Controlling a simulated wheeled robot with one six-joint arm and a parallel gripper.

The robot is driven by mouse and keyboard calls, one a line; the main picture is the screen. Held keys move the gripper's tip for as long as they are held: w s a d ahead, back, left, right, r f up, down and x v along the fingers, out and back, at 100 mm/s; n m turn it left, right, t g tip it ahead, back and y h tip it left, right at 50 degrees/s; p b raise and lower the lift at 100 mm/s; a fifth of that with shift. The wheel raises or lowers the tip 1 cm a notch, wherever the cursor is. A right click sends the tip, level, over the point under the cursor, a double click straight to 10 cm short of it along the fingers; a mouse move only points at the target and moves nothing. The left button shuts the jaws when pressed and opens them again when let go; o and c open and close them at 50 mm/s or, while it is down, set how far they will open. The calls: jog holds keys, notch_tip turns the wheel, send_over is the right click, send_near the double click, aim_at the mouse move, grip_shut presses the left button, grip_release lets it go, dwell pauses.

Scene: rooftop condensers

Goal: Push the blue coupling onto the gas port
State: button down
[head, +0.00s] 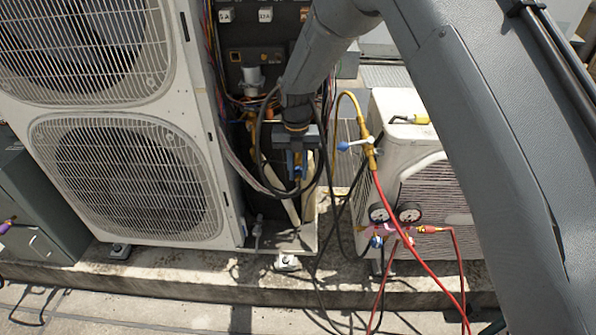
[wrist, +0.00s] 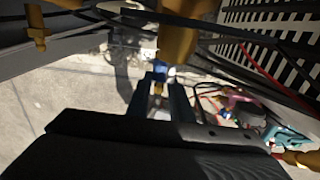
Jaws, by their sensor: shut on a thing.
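My gripper (head: 297,160) is inside the open service bay of the tall condenser, pointing down. It is shut on the blue coupling (head: 298,173), which shows small and partly covered by the jaws. In the wrist view the two fingers of my gripper (wrist: 161,92) close around a brass part, with the coupling's blue body (wrist: 163,72) at their tips. A large brass fitting (wrist: 178,40) stands just beyond the blue; I cannot tell whether it is the gas port or whether the two touch. The port is not distinguishable in the head view.
The tall condenser (head: 122,178) with fan grilles stands left of the bay. A smaller white unit (head: 400,150) is at the right. A gauge manifold (head: 388,232) with red hoses hangs in front of it. Black hoses loop around my gripper. A yellow hose (head: 342,105) arches nearby.

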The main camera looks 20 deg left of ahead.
jog(key=shift+w+a, duration=0.1)
jog(key=shift+w, duration=0.35)
dwell(0.5)
jog(key=c, duration=1.5)
grip_release()
jog(key=shift+s, duration=0.1)
jog(key=s+p, duration=0.1)
jog(key=s, duration=0.1)
jog(key=s+d+p, duration=0.1)
jog(key=s, duration=0.1)
jog(key=s+p, duration=0.2)
jog(key=s, duration=0.1)
jog(key=shift+d, duration=0.4)
jog(key=shift+s, duration=0.15)
